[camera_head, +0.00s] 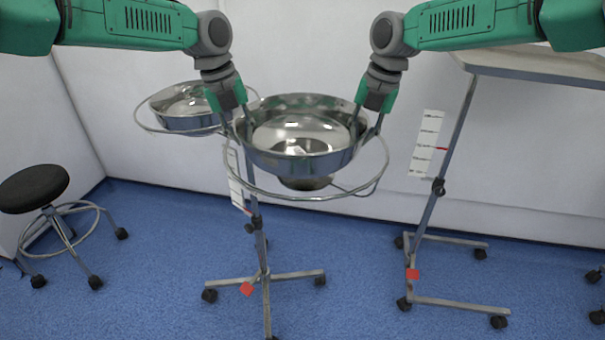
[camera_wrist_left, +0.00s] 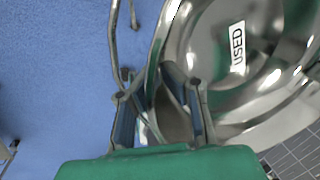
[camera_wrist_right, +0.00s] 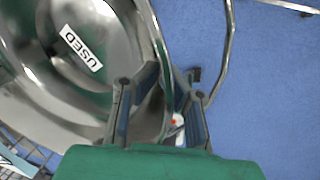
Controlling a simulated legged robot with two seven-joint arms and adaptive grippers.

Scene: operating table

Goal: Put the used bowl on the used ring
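The used bowl (camera_head: 345,160) is a shiny steel bowl. It looks upright and sits over the used ring (camera_head: 305,197), a thin metal hoop on a wheeled stand. I cannot tell whether the bowl touches the ring. A "USED" label shows inside the bowl in the left wrist view (camera_wrist_left: 237,47) and right wrist view (camera_wrist_right: 82,48). My left gripper (camera_head: 242,125) is shut on the bowl's left rim. My right gripper (camera_head: 366,124) is shut on its right rim. The wrist views show the rim between the fingers of each gripper (camera_wrist_left: 160,88) (camera_wrist_right: 166,85).
A second steel bowl (camera_head: 185,122) rests in another ring (camera_head: 142,122) behind at the left. A wheeled table (camera_head: 540,66) stands at the right, and a black stool (camera_head: 35,188) at the far left.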

